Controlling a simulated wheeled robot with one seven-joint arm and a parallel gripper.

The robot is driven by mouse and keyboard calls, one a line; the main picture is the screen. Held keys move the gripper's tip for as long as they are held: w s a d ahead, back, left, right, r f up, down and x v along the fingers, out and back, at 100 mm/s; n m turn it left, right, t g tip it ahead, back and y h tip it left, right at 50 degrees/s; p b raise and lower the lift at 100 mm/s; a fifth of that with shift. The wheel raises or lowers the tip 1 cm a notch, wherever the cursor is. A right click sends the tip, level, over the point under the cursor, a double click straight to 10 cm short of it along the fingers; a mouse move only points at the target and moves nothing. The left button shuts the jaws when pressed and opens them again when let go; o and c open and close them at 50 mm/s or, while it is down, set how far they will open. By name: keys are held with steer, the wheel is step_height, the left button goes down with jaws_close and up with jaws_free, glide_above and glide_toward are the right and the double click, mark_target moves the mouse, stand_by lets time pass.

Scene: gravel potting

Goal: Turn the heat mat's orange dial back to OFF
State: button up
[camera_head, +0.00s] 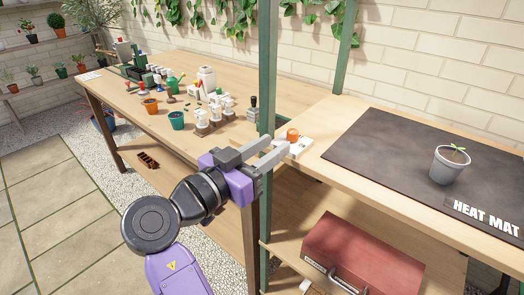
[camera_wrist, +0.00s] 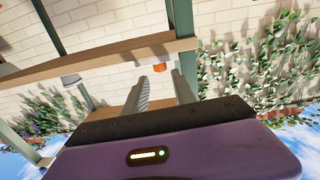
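The heat mat's orange dial (camera_head: 292,134) sits on a small white base (camera_head: 300,148) near the left end of the right-hand bench. The dark heat mat (camera_head: 375,150) lies to its right, marked HEAT MAT. My gripper (camera_head: 278,147) is open, with its two grey fingers pointing at the dial from the left front. In the wrist view, the dial (camera_wrist: 161,68) shows just beyond and between the open fingertips (camera_wrist: 160,79). The fingers look apart from it. The dial's setting and markings are too small to read.
A grey pot with a seedling (camera_head: 448,166) stands on the mat. The left bench (camera_head: 185,70) holds pots, bottles and tools. A red toolbox (camera_head: 362,256) sits on the shelf below.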

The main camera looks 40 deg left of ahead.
steer(key=shift+s+a, duration=0.1)
steer(key=shift+a, duration=0.05)
steer(key=a+f+n+y, duration=0.3)
steer(key=a+n+y, duration=0.1)
steer(key=n+y, duration=0.25)
steer(key=s+d+f+n+g+y, duration=0.2)
steer(key=d+f+y, duration=0.15)
steer(key=f, duration=0.45)
steer(key=s+d+f+y, duration=0.1)
steer(key=s+d+f, duration=0.25)
steer(key=d, duration=0.35)
steer(key=s+d+f, duration=0.3)
steer(key=s+d, duration=0.1)
steer(key=d, duration=0.4)
steer(key=y+p, duration=0.1)
steer(key=p, duration=1.9)
glide_toward(293, 135)
steer(key=shift+w+a+r+m+h, duration=0.25)
steer(key=shift+w+a+m+h, duration=0.3)
steer(key=shift+w+a, duration=0.55)
steer(key=shift+p+x, duration=0.5)
steer(key=shift+x, duration=3.6)
steer(key=shift+w+d, duration=0.1)
steer(key=shift+d, duration=0.05)
steer(key=shift+c, duration=0.4)
